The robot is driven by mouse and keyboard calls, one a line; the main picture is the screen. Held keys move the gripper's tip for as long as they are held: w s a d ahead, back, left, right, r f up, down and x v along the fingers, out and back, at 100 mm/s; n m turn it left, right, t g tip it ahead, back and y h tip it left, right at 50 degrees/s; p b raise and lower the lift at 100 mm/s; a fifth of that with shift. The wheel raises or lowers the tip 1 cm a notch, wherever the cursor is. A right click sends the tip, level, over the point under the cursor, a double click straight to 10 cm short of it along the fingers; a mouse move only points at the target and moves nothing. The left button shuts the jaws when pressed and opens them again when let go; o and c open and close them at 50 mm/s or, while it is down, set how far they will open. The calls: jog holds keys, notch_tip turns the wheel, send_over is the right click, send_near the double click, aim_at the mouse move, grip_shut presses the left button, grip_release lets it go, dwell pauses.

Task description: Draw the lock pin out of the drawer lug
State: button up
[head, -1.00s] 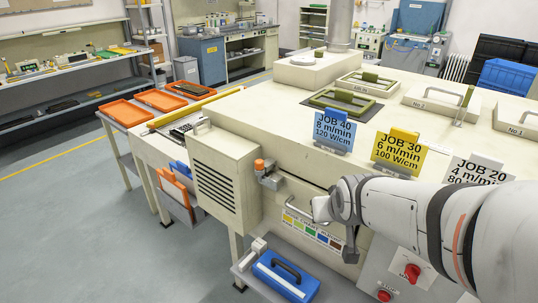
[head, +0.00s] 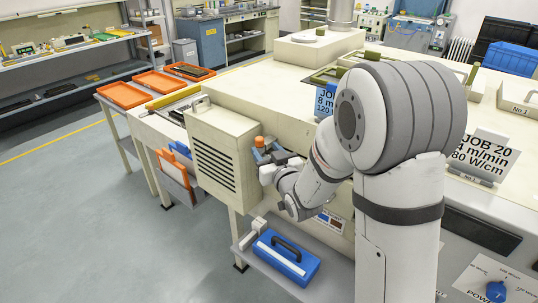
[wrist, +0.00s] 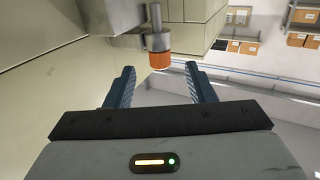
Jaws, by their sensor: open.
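The lock pin (head: 259,142) shows as an orange knob at the right edge of the louvred box in the head view. In the wrist view the pin (wrist: 160,59) has an orange cap on a grey shaft. My gripper (wrist: 160,71) is open, with one blue finger on each side of the cap's line. The cap lies just ahead of the fingertips, about midway, with clear gaps on both sides. In the head view my gripper (head: 271,150) is beside the pin, partly hidden by my arm. The drawer lug is mostly hidden there by my gripper and wrist.
The louvred box (head: 222,152) stands close to the left of the pin. The cream machine's top (head: 270,100) lies behind it. A blue case (head: 285,262) rests on the low shelf below. The job cards (head: 484,155) stand to the right. Floor at left is clear.

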aim_at(261, 143)
jog(key=p+x, duration=0.1)
jog(key=x, duration=0.5)
grip_shut()
dwell(0.8)
jog(key=shift+r+p, duration=0.85)
jog(key=shift+r, duration=2.4)
jog(key=shift+r+p, duration=0.3)
jog(key=shift+r, duration=1.7)
